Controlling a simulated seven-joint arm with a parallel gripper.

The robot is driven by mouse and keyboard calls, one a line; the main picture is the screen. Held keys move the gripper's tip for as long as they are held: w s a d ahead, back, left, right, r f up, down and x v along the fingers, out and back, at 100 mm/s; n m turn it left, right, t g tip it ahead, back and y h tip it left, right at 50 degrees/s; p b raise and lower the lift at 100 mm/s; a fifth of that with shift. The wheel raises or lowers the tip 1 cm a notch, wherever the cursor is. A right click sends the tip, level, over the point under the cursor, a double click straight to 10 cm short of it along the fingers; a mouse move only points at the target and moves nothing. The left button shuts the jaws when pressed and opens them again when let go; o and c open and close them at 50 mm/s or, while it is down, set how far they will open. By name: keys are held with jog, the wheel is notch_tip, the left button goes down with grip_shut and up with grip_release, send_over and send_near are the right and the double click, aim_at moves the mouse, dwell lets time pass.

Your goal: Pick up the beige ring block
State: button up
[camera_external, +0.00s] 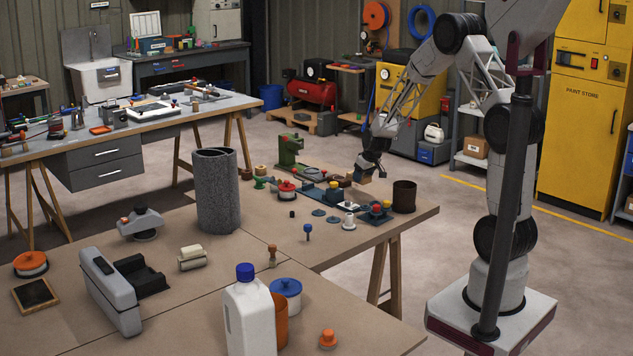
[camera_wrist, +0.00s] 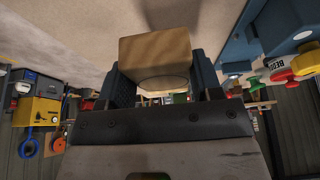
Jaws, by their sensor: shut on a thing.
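The beige block (camera_wrist: 155,50) is between the two dark fingers of my gripper (camera_wrist: 162,82) in the wrist view. Its broad tan face shows, with a curved edge and a paler patch low on it; I cannot see a full ring hole. In the external view my gripper (camera_external: 370,166) is over the back right of the brown workbench, shut on the small block (camera_external: 364,177). The block looks held above the bench top, but the size of the gap cannot be told.
A dark brown cup (camera_external: 404,197) stands right of the block, near the bench's right edge. A blue base with red and yellow knobs (camera_external: 377,212) lies just in front. A green machine (camera_external: 290,150) and a grey speckled cylinder (camera_external: 217,190) stand to the left.

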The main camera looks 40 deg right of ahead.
jog(key=shift+r, duration=2.45)
